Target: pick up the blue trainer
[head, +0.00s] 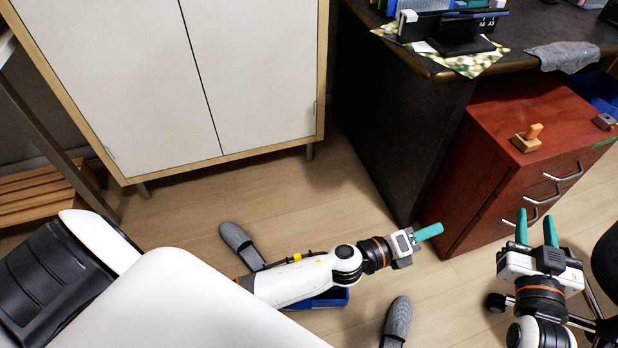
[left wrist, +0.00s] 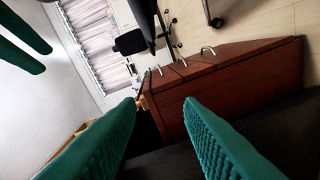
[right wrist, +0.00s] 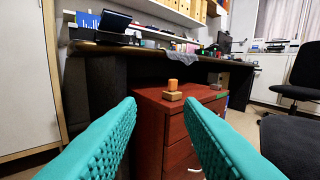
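I see no shoe that is clearly a blue trainer. A dark grey slipper-like shoe (head: 240,244) lies on the floor left of my left forearm. A similar grey shoe (head: 397,320) lies at the bottom edge, below my left gripper. My left gripper (head: 430,232) is above the floor beside the red-brown drawer unit; the left wrist view shows its teal fingers apart and empty. My right gripper (head: 536,228) is in front of the drawers, its fingers apart with nothing between them. Its fingers also show at the upper left of the left wrist view (left wrist: 22,42).
A blue open box (head: 328,299) sits on the floor, partly hidden under my left forearm. The drawer unit (head: 478,212) carries a wooden stamp (head: 527,139). A white cabinet (head: 165,80) and a dark desk (head: 400,120) stand behind. A black chair (head: 606,265) is at the right.

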